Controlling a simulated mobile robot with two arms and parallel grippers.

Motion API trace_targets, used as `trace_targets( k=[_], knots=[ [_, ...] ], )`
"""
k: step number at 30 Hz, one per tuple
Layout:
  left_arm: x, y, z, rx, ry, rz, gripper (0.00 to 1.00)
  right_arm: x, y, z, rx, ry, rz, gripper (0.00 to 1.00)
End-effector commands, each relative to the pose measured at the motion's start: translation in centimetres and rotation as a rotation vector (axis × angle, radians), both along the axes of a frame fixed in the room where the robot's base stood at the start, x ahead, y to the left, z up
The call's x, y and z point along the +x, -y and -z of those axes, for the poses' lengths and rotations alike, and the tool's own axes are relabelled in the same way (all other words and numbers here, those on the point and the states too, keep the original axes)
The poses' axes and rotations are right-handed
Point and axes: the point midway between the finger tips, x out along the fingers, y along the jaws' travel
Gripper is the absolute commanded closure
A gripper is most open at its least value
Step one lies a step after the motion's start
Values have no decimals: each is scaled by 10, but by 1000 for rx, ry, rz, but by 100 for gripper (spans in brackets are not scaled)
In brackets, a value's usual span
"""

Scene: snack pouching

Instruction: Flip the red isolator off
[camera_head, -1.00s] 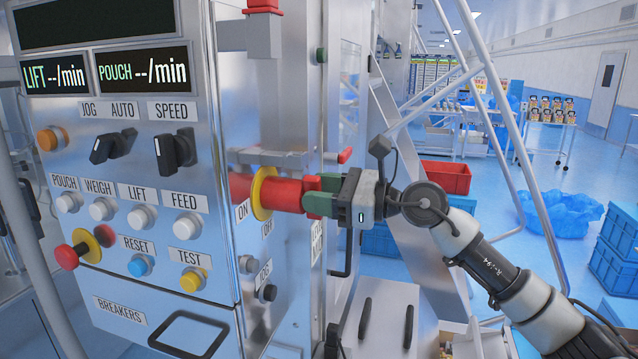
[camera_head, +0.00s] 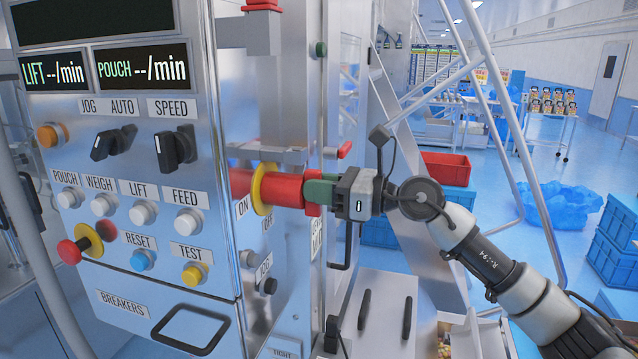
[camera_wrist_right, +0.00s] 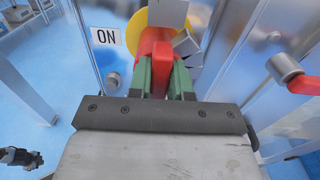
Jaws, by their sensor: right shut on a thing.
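The red isolator (camera_head: 284,190) is a red handle with a yellow collar (camera_head: 262,189) on the right side of the machine cabinet. ON and OFF labels (camera_head: 242,207) are beside it. My right gripper (camera_head: 320,192) is shut on the red handle, its green fingers on either side of it. The right wrist view shows the red handle (camera_wrist_right: 157,62) between the green fingers (camera_wrist_right: 160,78), in front of the yellow collar, with the ON label (camera_wrist_right: 105,37) at upper left. The fingers hide part of the handle. My left gripper is not in view.
The control panel (camera_head: 120,220) with knobs, buttons and a red stop button (camera_head: 67,252) faces left of the handle. A small red lever (camera_head: 344,150) sits close behind my gripper.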

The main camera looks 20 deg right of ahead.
Motion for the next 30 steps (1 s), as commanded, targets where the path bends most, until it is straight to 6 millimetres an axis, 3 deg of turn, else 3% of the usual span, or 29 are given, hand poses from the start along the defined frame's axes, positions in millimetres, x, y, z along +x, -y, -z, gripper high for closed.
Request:
trace_targets(
  k=[9, 10, 15, 24, 30],
  knots=[
    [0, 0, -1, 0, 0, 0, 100, 0, 0, -1, 19, -25, 0, 100],
    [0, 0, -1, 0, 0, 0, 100, 0, 0, -1, 19, -25, 0, 78],
    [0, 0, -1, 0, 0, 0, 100, 0, 0, -1, 17, -23, 0, 55],
    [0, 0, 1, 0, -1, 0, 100, -1, 3, 1, 15, -21, 1, 55],
    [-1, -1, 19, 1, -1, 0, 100, -17, 28, 5, 13, -20, 4, 55]
  ],
)
